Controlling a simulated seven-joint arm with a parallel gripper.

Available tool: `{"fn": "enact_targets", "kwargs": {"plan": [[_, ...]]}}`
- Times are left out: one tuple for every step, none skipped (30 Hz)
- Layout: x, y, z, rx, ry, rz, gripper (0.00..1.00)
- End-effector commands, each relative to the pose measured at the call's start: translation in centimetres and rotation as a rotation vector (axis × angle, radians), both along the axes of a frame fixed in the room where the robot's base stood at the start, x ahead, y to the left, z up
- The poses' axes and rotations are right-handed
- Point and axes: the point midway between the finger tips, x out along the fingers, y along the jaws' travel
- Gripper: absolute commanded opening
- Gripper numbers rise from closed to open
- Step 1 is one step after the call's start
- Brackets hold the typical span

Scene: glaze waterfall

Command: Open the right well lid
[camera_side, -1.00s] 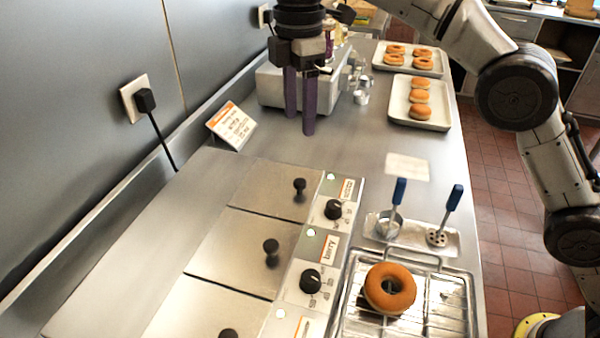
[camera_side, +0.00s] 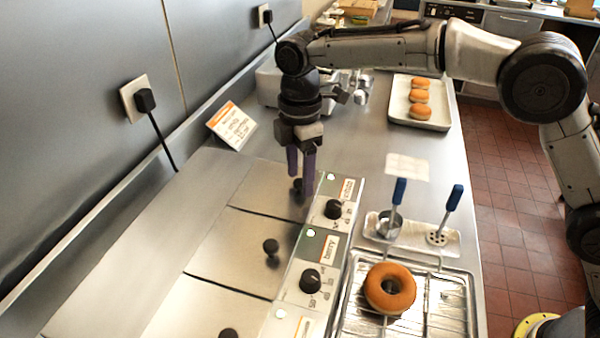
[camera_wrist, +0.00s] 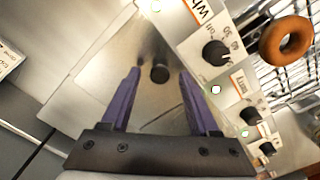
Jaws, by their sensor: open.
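Three flat metal well lids with black knobs lie in a row in the side view. The farthest lid (camera_side: 262,187), by the white label, is flat and closed; its black knob (camera_side: 297,184) is partly hidden by my gripper (camera_side: 301,182). My gripper points down over this lid with its two purple fingers open. In the wrist view the knob (camera_wrist: 160,74) shows between the spread fingers of my gripper (camera_wrist: 160,80), with space on both sides. The middle lid (camera_side: 235,250) and the nearest lid (camera_side: 185,315) are also closed.
A control strip with dials (camera_side: 310,281) runs right of the lids. A wire rack (camera_side: 440,300) with a donut (camera_side: 390,288) and a tool tray (camera_side: 455,247) with blue-handled tools stand further right. A sign (camera_side: 231,126) stands behind, left.

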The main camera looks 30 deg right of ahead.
Motion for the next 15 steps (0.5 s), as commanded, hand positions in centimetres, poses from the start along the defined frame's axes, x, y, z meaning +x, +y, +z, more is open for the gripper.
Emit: {"fn": "enact_targets", "kwargs": {"plan": [[-0.01,0.0,-0.21,0.0,0.0,0.0,0.61],[0.0,0.0,-0.28,0.0,0.0,0.0,0.61],[0.01,0.01,-0.34,0.0,-0.001,0.0,0.61],[0.01,0.01,-0.37,0.001,-0.001,0.0,0.61],[0.02,0.01,-0.38,0.001,-0.001,0.0,0.61],[0.02,0.01,-0.38,0.001,-0.001,0.0,0.61],[0.02,0.01,-0.38,0.001,-0.001,0.0,0.61],[0.02,0.01,-0.37,0.0,-0.001,0.0,0.61],[0.01,0.01,-0.37,0.0,-0.001,0.0,0.61],[0.01,0.01,-0.37,0.0,-0.001,0.0,0.61],[0.01,0.01,-0.36,0.0,-0.001,0.0,0.56],[0.01,0.01,-0.36,0.0,-0.001,0.0,0.49],[0.01,0.01,-0.36,0.0,-0.001,0.0,0.43],[0.01,0.01,-0.35,0.0,-0.001,0.0,0.38],[0.01,0.01,-0.35,0.0,-0.001,0.0,0.31]]}}
